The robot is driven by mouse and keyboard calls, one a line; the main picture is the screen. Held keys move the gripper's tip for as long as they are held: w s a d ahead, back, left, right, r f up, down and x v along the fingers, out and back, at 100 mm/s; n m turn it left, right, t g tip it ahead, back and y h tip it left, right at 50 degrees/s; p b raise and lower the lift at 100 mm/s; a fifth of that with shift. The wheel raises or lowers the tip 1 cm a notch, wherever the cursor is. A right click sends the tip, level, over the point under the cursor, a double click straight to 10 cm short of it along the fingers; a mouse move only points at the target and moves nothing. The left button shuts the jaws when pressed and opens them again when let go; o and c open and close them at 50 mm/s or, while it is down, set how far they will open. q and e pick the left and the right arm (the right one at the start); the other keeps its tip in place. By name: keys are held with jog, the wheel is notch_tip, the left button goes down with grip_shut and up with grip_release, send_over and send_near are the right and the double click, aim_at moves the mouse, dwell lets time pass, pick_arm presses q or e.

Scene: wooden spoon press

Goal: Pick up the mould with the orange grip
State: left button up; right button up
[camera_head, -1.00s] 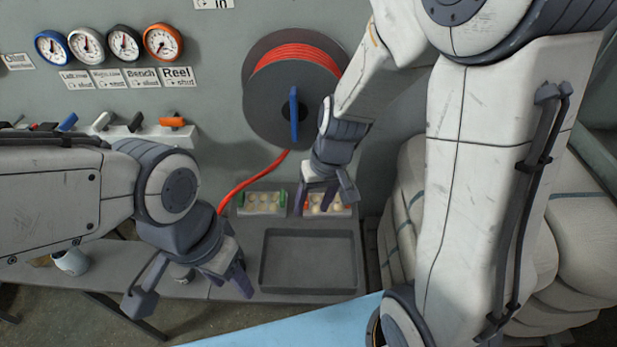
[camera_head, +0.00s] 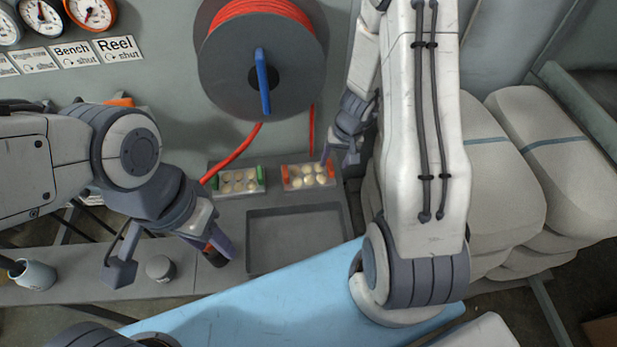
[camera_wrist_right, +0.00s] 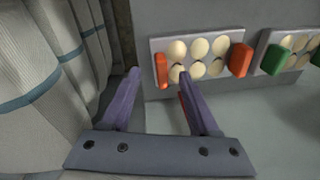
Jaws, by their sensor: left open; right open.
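The mould with orange grips (camera_head: 308,177) lies on the bench behind the grey tray, with pale round shapes in its cups. It also shows in the right wrist view (camera_wrist_right: 201,62). My right gripper (camera_head: 339,157) is open and empty at the mould's right end. In the wrist view, one orange end grip appears between the open fingertips (camera_wrist_right: 157,75); I cannot tell if the fingers surround it. A similar mould with green grips (camera_head: 238,181) lies to the left. My left gripper (camera_head: 170,260) is open and empty over the bench's left part.
An empty grey tray (camera_head: 296,210) sits in front of the moulds. A red hose reel (camera_head: 220,75) hangs above. Stacked pale sacks (camera_head: 510,170) stand close right of my right arm. A small grey jar (camera_head: 160,268) and a cup (camera_head: 36,276) stand at left.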

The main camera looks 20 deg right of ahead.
aim_at(332, 169)
jog(key=f, duration=0.1)
jog(key=f+b, duration=0.1)
jog(key=f, duration=0.2)
jog(key=shift+w+a+b, duration=0.15)
jog(key=shift+a+b, duration=0.1)
jog(key=shift+b, duration=0.05)
jog(key=shift+r, duration=0.1)
grip_shut()
jog(key=shift+a, duration=0.1)
dwell(0.9)
